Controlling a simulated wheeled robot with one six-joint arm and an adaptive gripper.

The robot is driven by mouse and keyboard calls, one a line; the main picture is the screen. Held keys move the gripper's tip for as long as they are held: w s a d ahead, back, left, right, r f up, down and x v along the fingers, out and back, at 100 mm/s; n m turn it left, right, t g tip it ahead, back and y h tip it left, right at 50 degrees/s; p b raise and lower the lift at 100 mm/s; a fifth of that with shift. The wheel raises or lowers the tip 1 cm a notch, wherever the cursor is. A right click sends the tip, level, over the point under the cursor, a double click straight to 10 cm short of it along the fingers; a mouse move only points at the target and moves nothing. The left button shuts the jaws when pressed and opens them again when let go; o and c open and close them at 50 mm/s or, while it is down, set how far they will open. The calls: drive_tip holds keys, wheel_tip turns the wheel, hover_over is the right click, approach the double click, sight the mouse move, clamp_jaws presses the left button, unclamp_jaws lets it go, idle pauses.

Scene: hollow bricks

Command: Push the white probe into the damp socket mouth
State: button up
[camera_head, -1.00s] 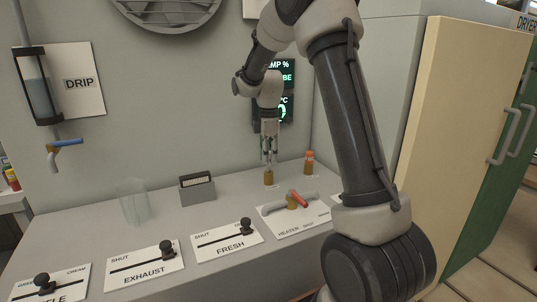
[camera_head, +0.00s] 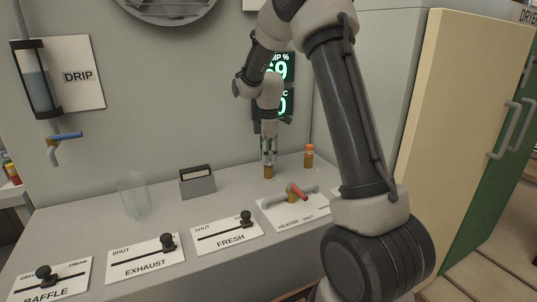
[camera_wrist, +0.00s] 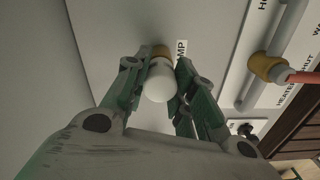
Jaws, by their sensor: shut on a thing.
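The white probe (camera_wrist: 160,84) shows as a round white head between the fingers in the wrist view. My gripper (camera_head: 269,160) is shut on it and points straight down at the back of the bench. The brass damp socket (camera_head: 268,172) stands right under the fingertips, and its rim also shows just beyond the white head in the wrist view (camera_wrist: 161,51). The probe looks upright and in line with the socket. The fingers hide most of the probe in the head view, and its lower end is not visible.
A second brass socket with an orange-topped probe (camera_head: 309,153) stands to the right. The heater valve with its red handle (camera_head: 297,193) is in front. A display (camera_head: 282,85) hangs behind the arm.

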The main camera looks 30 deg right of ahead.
drive_tip(key=shift+f, duration=0.25)
drive_tip(key=o, duration=1.1)
wheel_tip(320, 180, up, 12)
